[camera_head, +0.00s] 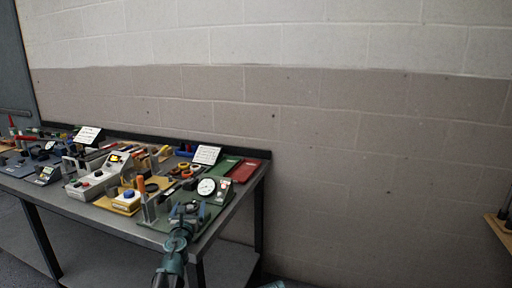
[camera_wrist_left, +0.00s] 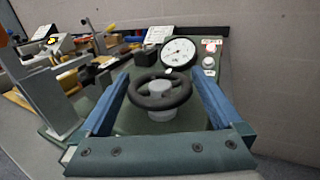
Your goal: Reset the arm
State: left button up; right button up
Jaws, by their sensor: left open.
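My left gripper (camera_head: 187,208) is at the front right corner of the workbench, over a green panel. In the left wrist view its two blue fingers (camera_wrist_left: 158,84) are spread apart. A black handwheel (camera_wrist_left: 160,93) on a grey hub shows between the fingers, with nothing clamped. I cannot tell whether the fingers touch its rim. Behind it on the green panel stands a round white dial gauge (camera_wrist_left: 179,52), also seen in the head view (camera_head: 207,187). My right gripper is not in view.
The workbench (camera_head: 222,219) is crowded with devices and tools to the left. A grey upright bracket (camera_wrist_left: 45,97) stands close left of the gripper. A red tray (camera_head: 245,171) lies at the back right corner. Right of the bench is open space before the wall.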

pick_arm(q)
jog(key=shift+n+g+y, duration=0.3)
jog(key=shift+n+y, duration=0.7)
jog(key=shift+y, duration=0.6)
jog(key=shift+y, duration=0.3)
